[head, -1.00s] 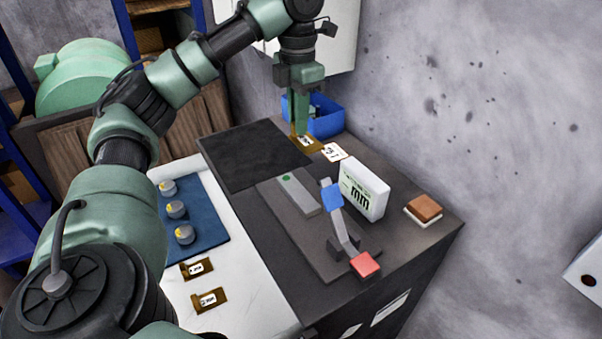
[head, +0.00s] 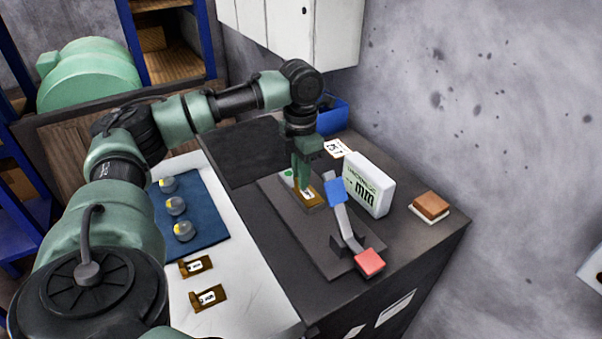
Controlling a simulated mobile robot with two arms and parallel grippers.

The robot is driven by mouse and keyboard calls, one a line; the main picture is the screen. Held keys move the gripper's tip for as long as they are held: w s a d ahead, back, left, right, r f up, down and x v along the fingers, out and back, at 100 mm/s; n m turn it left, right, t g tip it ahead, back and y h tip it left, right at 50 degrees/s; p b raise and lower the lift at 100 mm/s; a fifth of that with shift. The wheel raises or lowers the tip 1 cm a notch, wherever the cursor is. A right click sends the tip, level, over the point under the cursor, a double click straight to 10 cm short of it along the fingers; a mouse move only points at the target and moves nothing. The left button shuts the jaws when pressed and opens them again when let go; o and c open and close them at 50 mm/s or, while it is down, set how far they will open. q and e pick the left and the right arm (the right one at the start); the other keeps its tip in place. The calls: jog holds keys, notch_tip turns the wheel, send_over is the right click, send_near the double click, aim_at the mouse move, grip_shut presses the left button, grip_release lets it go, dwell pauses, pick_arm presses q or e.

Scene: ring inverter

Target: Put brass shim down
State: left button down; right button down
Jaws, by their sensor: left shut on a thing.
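My left gripper (head: 304,184) is shut on a brass shim (head: 311,201) with a white label. It holds the shim over the grey block of the dark fixture plate (head: 328,257); I cannot tell if the shim touches the block. A green dot shows on the block beside the gripper. Two more brass shims, one upper (head: 196,265) and one lower (head: 208,298), lie on the white surface at the left. My right gripper is not in view.
A lever with a blue end (head: 334,193) and a red end (head: 369,262) stands right of the block. Behind it is a white display box (head: 369,184) marked mm. A blue bin (head: 332,116), a white card (head: 337,148) and a brown block (head: 431,206) are nearby. Several round knobs sit on a blue mat (head: 205,222).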

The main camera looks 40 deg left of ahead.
pick_arm(q)
jog(key=c, duration=1.5)
grip_release()
jog(key=shift+f, duration=0.1)
jog(key=shift+o, duration=0.2)
jog(key=shift+r, duration=0.45)
notch_tip(320, 180, up, 12)
jog(key=shift+f, duration=0.25)
